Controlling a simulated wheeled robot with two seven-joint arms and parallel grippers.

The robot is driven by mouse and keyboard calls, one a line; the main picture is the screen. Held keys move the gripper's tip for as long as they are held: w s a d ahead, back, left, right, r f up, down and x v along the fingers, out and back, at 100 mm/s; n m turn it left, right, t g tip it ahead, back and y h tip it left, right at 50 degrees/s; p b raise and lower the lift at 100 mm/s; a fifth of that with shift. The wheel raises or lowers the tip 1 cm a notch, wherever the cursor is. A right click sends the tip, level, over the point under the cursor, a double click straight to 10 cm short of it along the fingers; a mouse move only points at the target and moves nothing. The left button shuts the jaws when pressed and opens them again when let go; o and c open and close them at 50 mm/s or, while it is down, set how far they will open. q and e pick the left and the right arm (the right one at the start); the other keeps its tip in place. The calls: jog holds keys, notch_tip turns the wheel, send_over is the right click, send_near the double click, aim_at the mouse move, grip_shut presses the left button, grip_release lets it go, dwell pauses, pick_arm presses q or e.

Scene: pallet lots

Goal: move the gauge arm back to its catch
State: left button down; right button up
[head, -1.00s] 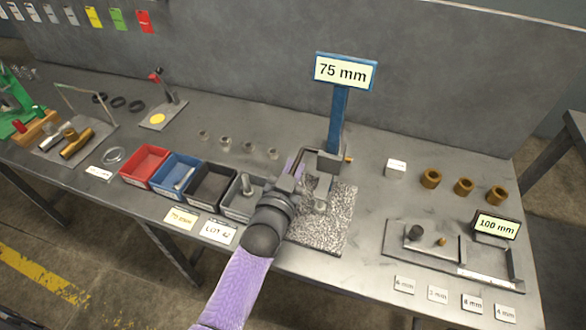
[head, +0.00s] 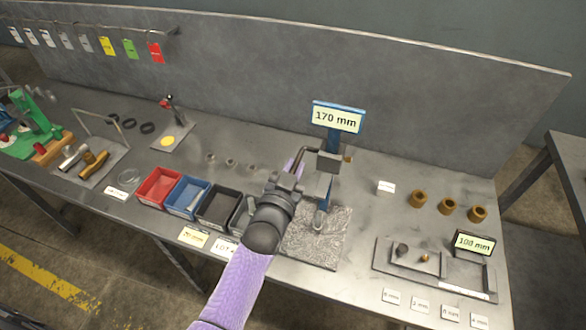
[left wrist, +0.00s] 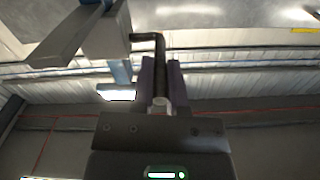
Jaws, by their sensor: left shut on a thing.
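The height gauge has a blue column (head: 324,188) on a speckled stone plate (head: 318,250), with a sign (head: 337,118) reading "170 mm" at its top. The gauge arm (head: 330,161) is a grey block high on the column, just below the sign, with a dark bent handle at its left. My left gripper (head: 295,180) is shut on this handle; the left wrist view shows the dark bar between its two fingers (left wrist: 160,80). I cannot make out the catch. My right gripper is out of view.
Red (head: 158,187), blue (head: 186,196) and black (head: 218,206) bins stand left of the gauge. Several brass rings (head: 447,206) and a fixture with a "108 mm" display (head: 474,243) are at the right. A grey panel (head: 260,75) closes the bench's back.

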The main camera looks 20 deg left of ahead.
pick_arm(q)
jog(key=shift+w+r, duration=0.1)
jog(key=shift+r, duration=0.15)
jog(key=c, duration=0.6)
grip_release()
jog(key=shift+c, duration=0.2)
jog(key=shift+f, duration=0.1)
jog(key=s+p, duration=0.1)
jog(key=s, duration=0.9)
jog(key=shift+a, duration=0.2)
